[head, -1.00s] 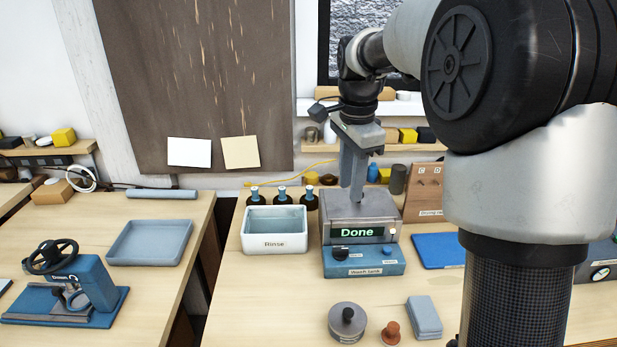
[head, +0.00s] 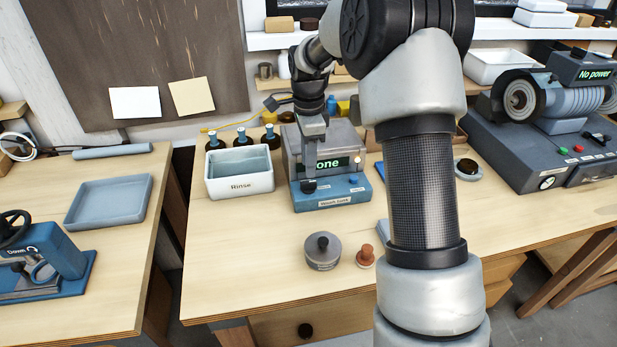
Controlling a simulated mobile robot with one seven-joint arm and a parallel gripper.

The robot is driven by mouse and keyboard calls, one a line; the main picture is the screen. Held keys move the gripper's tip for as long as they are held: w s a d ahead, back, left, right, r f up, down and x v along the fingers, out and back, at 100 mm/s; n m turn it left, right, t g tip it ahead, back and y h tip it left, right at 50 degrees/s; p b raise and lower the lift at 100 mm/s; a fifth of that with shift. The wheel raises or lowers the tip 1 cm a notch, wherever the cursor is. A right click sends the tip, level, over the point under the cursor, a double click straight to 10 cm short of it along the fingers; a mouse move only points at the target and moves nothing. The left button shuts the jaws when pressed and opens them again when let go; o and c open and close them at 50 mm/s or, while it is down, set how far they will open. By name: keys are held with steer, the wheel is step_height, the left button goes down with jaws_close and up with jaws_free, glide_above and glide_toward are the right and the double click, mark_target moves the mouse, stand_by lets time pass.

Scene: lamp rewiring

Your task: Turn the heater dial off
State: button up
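The heater unit (head: 352,189) is a grey box on a blue base, with a green-lit display (head: 340,163) that is partly covered and shows "one". The dark heater dial (head: 309,187) is at the left of the blue front. My gripper (head: 310,179) points down in front of the unit, with its fingertips at the dial, touching or very close. The fingers hide part of the dial and of the display. I cannot tell whether they are closed on the dial, nor which way the dial points.
A white "Rinse" tub (head: 240,186) with dark bottles behind it stands left of the unit. A grey round weight (head: 323,252) and a copper-coloured knob (head: 366,256) are in front. A machine reading "No power" (head: 540,150) is at the right. Bare tabletop lies front left.

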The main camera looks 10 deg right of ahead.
mark_target(308, 182)
steer(key=shift+f, duration=2.8)
jaws_close()
